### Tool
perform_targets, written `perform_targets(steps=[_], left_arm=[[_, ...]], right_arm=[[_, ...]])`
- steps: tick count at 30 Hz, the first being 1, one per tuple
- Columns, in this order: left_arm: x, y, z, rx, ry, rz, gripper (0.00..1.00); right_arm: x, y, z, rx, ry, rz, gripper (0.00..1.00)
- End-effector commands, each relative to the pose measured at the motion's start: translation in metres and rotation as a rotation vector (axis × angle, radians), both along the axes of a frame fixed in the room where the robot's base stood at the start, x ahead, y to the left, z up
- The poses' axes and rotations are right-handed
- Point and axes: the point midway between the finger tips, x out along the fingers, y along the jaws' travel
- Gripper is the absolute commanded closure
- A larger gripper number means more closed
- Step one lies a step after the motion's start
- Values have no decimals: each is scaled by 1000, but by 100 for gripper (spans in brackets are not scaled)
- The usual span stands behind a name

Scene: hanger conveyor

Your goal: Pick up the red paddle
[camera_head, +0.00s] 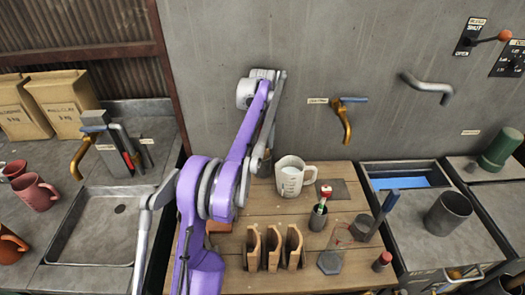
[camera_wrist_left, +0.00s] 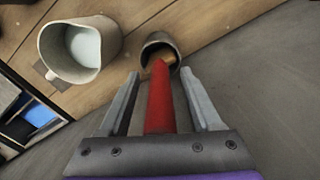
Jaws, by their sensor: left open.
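The red paddle (camera_wrist_left: 159,100) shows in the left wrist view as a long red strip between my left gripper's (camera_wrist_left: 160,76) two fingers. Its far end reaches the mouth of a dark cup (camera_wrist_left: 160,46), where a brownish piece also shows. The fingers are open, with a gap on each side of the red strip. In the head view my left gripper (camera_head: 267,150) points down at the dark cup (camera_head: 262,166) by the back wall. The paddle cannot be made out there, behind my purple arm. My right gripper is not in view.
A white measuring jug (camera_head: 291,178) stands just right of the dark cup on the wooden table (camera_head: 330,277). Nearer are wooden slotted holders (camera_head: 273,262) and a dark cup with a red-topped tool (camera_head: 318,220). Sinks flank the table. The grey wall is close behind.

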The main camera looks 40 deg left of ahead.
Motion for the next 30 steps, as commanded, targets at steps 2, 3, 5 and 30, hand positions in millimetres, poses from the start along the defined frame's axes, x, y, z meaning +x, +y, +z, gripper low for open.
perform_targets(steps=[2, 3, 5, 30], left_arm=[[0, 0, 0, 0, 0, 0, 39], [0, 0, 0, 0, 0, 0, 46], [0, 0, 0, 0, 0, 0, 57], [-3, -3, 12, 0, 0, 0, 100]], right_arm=[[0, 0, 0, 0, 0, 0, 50], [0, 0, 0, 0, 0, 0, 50], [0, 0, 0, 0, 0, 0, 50], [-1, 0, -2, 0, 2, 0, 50]])
